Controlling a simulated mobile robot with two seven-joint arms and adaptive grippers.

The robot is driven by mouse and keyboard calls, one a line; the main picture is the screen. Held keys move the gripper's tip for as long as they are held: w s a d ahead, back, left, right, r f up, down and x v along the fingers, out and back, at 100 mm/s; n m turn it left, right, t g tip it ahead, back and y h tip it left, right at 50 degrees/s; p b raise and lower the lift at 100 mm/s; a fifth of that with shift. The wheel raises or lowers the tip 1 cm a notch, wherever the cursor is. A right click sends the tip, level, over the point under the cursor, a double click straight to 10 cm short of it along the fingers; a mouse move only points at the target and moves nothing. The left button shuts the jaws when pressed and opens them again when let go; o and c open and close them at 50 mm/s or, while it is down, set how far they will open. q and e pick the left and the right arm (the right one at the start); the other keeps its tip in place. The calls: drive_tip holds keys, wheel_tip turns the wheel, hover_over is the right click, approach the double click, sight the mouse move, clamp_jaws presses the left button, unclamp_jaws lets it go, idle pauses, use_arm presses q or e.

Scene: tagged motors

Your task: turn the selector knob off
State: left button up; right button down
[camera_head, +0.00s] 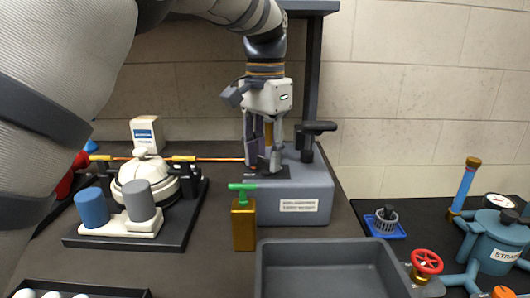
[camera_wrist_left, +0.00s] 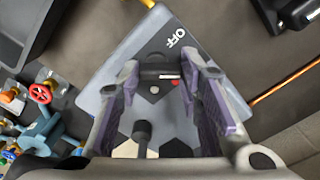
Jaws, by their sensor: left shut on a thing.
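The grey selector box (camera_head: 300,219) stands on the dark bench, with a pale label on its front. My left gripper (camera_head: 263,163) points down at the box top and is shut on the black selector knob (camera_head: 278,172). In the left wrist view the knob (camera_wrist_left: 160,72) lies crosswise between the fingertips (camera_wrist_left: 161,76). The word OFF (camera_wrist_left: 175,38) is printed on the box (camera_wrist_left: 125,52) beyond the knob. A red dot and a white dot show beside the knob. Which setting the knob points to is not clear. My right gripper is not in view.
A black T-shaped lever (camera_head: 308,145) rises from the box close to the gripper's right. A brass block with a green handle (camera_head: 243,215) stands in front. A grey tray (camera_head: 330,252) lies at front right. A white-topped motor unit (camera_head: 145,180) stands at left, near an orange rod (camera_head: 215,160).

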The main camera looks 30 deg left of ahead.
sight(265, 159)
use_arm(q)
drive_tip(key=shift+n, duration=0.3)
drive_tip(key=n, duration=0.3)
drive_tip(key=shift+s+n, duration=0.1)
drive_tip(key=shift+n, duration=2.5)
drive_tip(key=o, duration=1.2)
drive_tip(key=shift+c, duration=0.2)
wheel_tip(265, 159, up, 12)
